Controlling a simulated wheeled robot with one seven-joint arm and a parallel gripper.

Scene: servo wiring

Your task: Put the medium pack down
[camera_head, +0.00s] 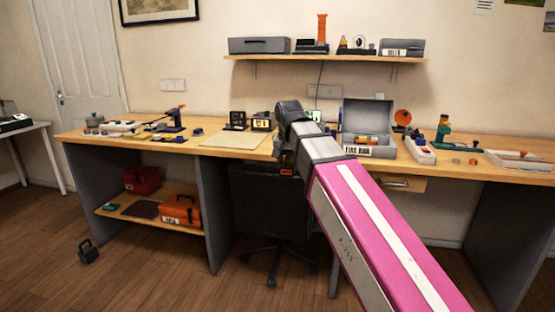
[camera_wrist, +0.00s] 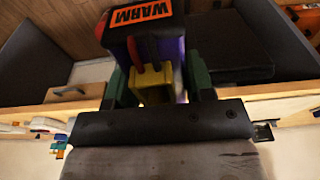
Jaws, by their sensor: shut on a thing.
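In the wrist view, a dark pack (camera_wrist: 150,38) with an orange WARM label and red and black leads into a yellow plug (camera_wrist: 153,85) sits between the green fingers of my gripper (camera_wrist: 157,78). My gripper is shut on it. I cannot tell from the views whether it is the medium one. In the head view the arm hides most of the gripper; a small orange patch (camera_head: 286,171) shows below the wrist, at the bench's front edge. An open grey box (camera_head: 367,151) labelled FIRE BAG stands on the bench right of my wrist, with orange and yellow items inside.
The wooden bench (camera_head: 215,150) has a pale mat (camera_head: 234,141) left of my wrist. Tools and small parts crowd the left; a power strip (camera_head: 419,150) and a tray (camera_head: 520,160) lie right. A dark chair (camera_head: 265,205) stands beneath. A shelf (camera_head: 325,59) hangs above.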

